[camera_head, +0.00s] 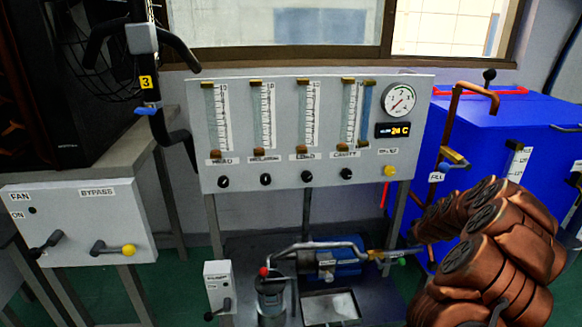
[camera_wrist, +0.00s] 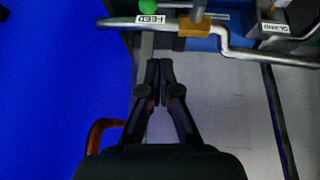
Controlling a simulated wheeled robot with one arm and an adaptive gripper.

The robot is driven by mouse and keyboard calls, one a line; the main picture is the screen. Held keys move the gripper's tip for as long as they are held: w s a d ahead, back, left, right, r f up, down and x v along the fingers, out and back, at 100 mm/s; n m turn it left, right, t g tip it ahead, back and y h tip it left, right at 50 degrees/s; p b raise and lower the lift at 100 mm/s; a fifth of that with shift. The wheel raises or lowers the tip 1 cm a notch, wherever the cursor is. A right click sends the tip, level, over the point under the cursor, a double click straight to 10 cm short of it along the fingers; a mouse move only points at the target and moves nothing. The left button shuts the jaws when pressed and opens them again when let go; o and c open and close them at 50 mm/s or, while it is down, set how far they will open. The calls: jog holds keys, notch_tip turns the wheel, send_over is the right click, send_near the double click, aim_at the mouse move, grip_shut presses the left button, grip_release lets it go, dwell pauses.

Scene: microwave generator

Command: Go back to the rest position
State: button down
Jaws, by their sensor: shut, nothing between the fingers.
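My gripper (camera_wrist: 160,72) is in the wrist view, with its two dark fingers together and nothing between them. Its tips point toward a silver pipe (camera_wrist: 240,52) and a blue part (camera_wrist: 205,43) with a label reading FEED (camera_wrist: 151,19). A gap to the pipe seems to remain, but I cannot tell how far it is. In the head view my copper-coloured arm fills the lower right, folded in front of the blue tank (camera_head: 490,137). My gripper cannot be made out there.
A gauge panel (camera_head: 290,182) with several flow tubes stands in the middle. Below it are a blue pump (camera_head: 345,270) and a green knob (camera_head: 402,262). A copper pipe (camera_head: 452,110) rises by the tank. A FAN/BYPASS box (camera_head: 75,215) with levers is at left.

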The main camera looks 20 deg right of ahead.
jog(key=a+r+n+y+p, duration=0.1)
jog(key=a+r+y+p, duration=0.1)
jog(key=a+r+p, duration=1)
jog(key=s+a+r+n+g+y+p, duration=0.1)
jog(key=s+a+r+p, duration=0.2)
jog(key=a+r, duration=0.6)
jog(key=s+a+r+n+g+y+p, duration=0.1)
jog(key=s+a+r+g+p, duration=0.2)
jog(key=a+r, duration=0.7)
jog(key=s+a+r+g+p, duration=0.1)
jog(key=s+a+r+p, duration=0.2)
jog(key=s+r+p, duration=0.3)
jog(key=s+a+r+g+h+p, duration=0.1)
jog(key=s+a+r+p, duration=0.3)
jog(key=s, duration=1.1)
jog(key=s+a+r+m+g+p, duration=0.1)
jog(key=s+a+r+p, duration=0.3)
jog(key=s+r+p, duration=0.6)
notch_tip(320, 180, up, 3)
jog(key=shift+s+f+g+h, duration=0.1)
jog(key=shift+s+g+h, duration=0.3)
jog(key=shift+g, duration=0.2)
